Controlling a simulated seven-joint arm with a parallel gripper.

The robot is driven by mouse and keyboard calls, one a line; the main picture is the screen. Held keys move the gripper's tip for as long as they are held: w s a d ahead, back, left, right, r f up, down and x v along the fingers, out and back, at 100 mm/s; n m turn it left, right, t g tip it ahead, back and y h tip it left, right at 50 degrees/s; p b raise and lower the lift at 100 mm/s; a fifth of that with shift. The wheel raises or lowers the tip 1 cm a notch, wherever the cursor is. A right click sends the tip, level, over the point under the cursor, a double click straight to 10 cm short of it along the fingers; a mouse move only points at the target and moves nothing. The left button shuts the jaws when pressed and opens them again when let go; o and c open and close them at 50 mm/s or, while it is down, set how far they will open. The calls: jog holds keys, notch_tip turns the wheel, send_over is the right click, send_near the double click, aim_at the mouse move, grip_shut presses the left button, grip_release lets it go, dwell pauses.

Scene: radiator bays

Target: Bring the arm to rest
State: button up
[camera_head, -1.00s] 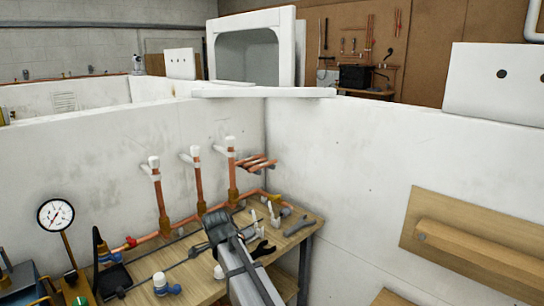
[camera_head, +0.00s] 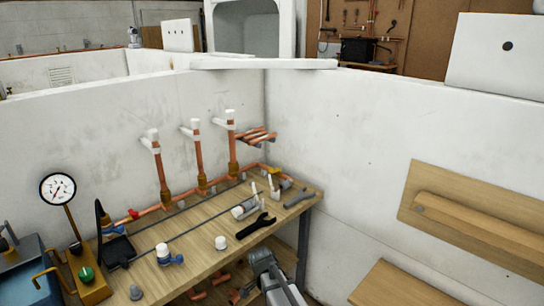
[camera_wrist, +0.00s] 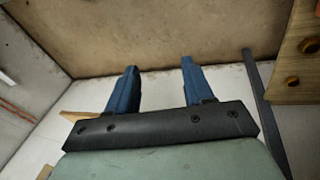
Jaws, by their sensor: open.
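My gripper (camera_wrist: 158,82) shows in the wrist view with its two blue fingers wide apart. Nothing is between them, and they point toward a plain tan surface (camera_wrist: 165,40). In the head view my arm is at the bottom edge, in front of the wooden workbench (camera_head: 205,262) and below its top. The gripper's fingers cannot be made out there.
The bench bears copper risers (camera_head: 199,160) with white caps, a pressure gauge (camera_head: 58,188), a black wrench (camera_head: 256,226) and a blue-handled valve (camera_head: 168,256). A wooden wall ledge (camera_head: 480,235) is at right. A dark metal leg (camera_wrist: 262,110) stands right of my fingers.

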jog(key=s+d+f+n+g, duration=0.25)
jog(key=s+d+f, duration=0.35)
jog(key=s+f, duration=0.3)
jog(key=s+d+f+n+g+y, duration=0.1)
jog(key=s+d+f+n, duration=0.1)
jog(key=s+f, duration=0.3)
jog(key=s+d+f+n+g+y, duration=0.1)
jog(key=s+d+f+n, duration=0.2)
jog(key=s, duration=1)
jog(key=s+d+f+n+g+y, duration=0.1)
jog(key=s+d+f+n, duration=0.2)
jog(key=s+f, duration=0.5)
jog(key=shift+s+d, duration=0.65)
jog(key=shift+o, duration=0.3)
